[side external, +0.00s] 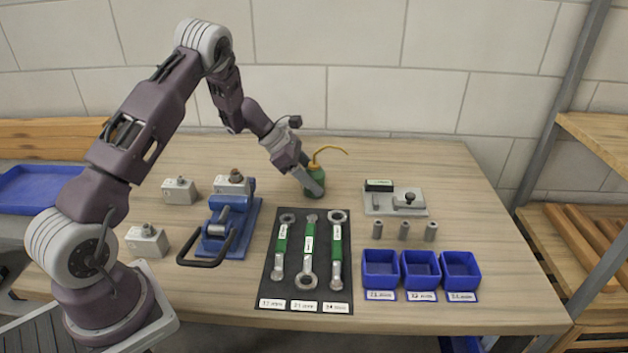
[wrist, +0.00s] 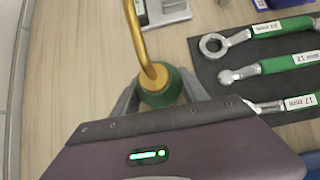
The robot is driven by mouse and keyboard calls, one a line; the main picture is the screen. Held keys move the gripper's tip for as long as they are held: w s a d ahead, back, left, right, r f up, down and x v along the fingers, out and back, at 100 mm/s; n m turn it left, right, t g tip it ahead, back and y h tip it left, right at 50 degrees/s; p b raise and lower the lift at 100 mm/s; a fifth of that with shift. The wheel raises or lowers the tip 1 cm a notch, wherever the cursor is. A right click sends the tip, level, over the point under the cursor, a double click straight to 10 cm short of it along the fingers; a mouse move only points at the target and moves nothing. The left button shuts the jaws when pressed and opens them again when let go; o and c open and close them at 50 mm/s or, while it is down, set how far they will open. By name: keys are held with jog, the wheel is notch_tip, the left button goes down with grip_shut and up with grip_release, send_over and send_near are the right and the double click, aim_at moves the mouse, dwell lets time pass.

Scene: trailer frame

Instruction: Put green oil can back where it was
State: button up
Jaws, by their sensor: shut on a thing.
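The green oil can (side external: 314,181) has a bent brass spout and stands at the back middle of the table, behind the black wrench mat. My gripper (side external: 312,183) comes down at a slant from the left and is shut on the can's body. In the wrist view, the oil can (wrist: 160,88) sits between the two grey fingers of my gripper (wrist: 160,97), with its spout running toward the top of the picture. The fingers and arm hide part of the can. I cannot tell whether its base touches the table.
A black mat (side external: 268,262) with several green-handled wrenches lies in front. A blue clamp fixture (side external: 243,217) stands left, with several grey blocks around it. A grey plate (side external: 388,203), several metal sockets (side external: 404,230) and blue bins (side external: 421,282) are right. The table's back edge is clear.

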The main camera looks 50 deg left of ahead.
jog(key=shift+f, duration=0.2)
jog(key=o, duration=1.4)
jog(key=shift+c, duration=0.2)
